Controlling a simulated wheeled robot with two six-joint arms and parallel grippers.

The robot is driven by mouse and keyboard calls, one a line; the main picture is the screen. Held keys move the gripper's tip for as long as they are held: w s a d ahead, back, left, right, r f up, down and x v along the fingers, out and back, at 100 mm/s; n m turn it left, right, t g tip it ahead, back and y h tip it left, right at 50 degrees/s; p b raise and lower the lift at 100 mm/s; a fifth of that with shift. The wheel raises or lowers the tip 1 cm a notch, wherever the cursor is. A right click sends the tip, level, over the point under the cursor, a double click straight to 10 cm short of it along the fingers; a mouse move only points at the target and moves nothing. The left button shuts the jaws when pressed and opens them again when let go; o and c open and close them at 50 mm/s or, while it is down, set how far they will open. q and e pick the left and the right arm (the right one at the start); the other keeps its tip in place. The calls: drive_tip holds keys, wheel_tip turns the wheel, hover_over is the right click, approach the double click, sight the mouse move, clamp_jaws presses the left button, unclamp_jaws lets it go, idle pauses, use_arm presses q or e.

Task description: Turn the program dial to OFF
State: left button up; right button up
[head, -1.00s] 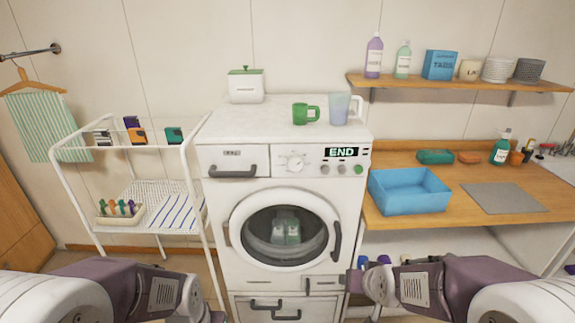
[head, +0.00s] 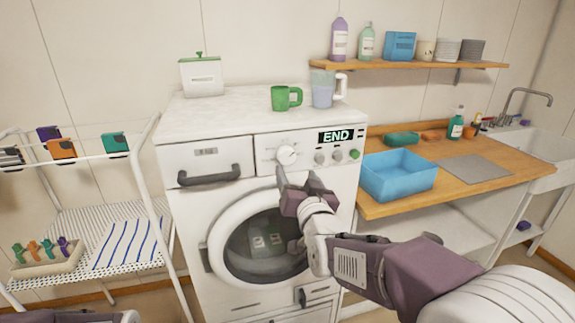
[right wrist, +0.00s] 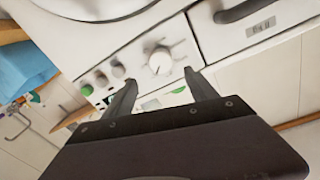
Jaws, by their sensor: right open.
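The program dial (head: 287,155) is a round white knob on the washing machine's front panel, left of the lit display (head: 336,136) reading END. It also shows in the right wrist view (right wrist: 160,61), but its setting is too small to read. My right gripper (head: 297,179) is open and empty, just below and in front of the dial. In the right wrist view my right gripper (right wrist: 160,78) has its two fingers apart, with the dial beyond the gap between their tips. The fingers do not appear to touch it.
Small buttons (head: 320,158) and a green button (head: 354,154) sit right of the dial. The drawer handle (head: 209,175) juts out to its left. The round door (head: 258,245) is shut below. A green mug (head: 285,98) and a jug (head: 323,91) stand on top.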

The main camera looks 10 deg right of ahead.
sight(287, 159)
drive_tip(key=w+p, duration=0.1)
drive_tip(key=w, duration=0.7)
drive_tip(key=shift+d, duration=0.1)
drive_tip(key=shift+w, duration=0.4)
drive_tip(key=c, duration=1.4)
drive_tip(key=shift+f, duration=0.1)
